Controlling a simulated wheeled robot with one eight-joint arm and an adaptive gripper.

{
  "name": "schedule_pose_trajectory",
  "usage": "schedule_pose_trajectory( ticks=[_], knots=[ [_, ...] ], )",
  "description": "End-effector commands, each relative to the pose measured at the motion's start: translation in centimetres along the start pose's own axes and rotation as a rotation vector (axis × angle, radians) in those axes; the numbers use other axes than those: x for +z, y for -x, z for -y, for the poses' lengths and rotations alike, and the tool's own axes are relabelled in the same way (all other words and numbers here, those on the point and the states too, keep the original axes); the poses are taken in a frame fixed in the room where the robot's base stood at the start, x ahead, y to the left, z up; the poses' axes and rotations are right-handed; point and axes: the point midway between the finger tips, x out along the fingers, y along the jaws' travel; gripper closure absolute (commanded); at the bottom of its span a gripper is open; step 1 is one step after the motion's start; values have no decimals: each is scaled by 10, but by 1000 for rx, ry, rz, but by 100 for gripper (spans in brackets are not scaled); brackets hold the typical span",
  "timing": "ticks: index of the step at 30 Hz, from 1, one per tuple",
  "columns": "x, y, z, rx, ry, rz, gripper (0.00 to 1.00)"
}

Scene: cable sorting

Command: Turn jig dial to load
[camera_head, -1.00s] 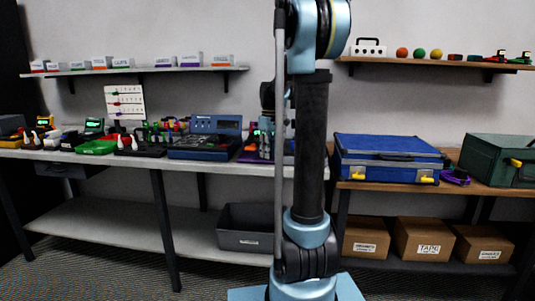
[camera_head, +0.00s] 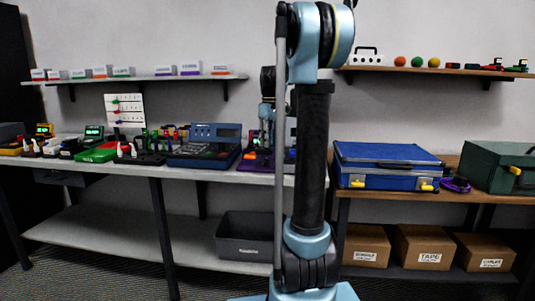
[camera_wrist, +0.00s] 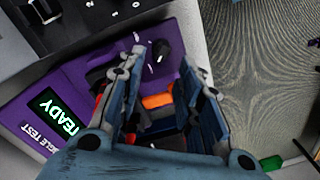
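The purple jig (camera_wrist: 188,30) fills much of the wrist view, with a lit green display (camera_wrist: 55,115) reading "READY" and a partly cut label ending "GLE TEST". A dark round dial (camera_wrist: 160,48) with a pale mark sits on its purple face. An orange block (camera_wrist: 157,101) and dark parts lie between the fingers. My gripper (camera_wrist: 171,66) is open, its fingers spread over the jig with the dial near the tips. I cannot tell whether either finger touches it. In the head view the purple jig (camera_head: 250,164) sits at the bench's right end, partly hidden by my arm.
A blue-grey console (camera_head: 205,150) stands left of the jig, with several trays and small devices beyond. A blue case (camera_head: 385,165) is on the right-hand table.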

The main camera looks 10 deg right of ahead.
Motion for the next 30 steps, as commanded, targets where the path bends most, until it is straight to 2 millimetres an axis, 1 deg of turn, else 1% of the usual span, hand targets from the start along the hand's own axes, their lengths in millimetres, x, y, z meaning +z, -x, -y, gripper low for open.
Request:
schedule_pose_trajectory(
  ticks=[1,3,6,9,22,26,30],
  knots=[
    [0,8,0,0,0,0,67],
    [0,17,0,0,0,0,67],
    [0,26,0,0,0,0,67],
    [0,32,0,0,0,0,67],
    [2,33,2,1,-3,0,67],
    [15,28,13,8,-29,-6,67],
    [42,17,37,23,-86,-21,67]
  ],
)
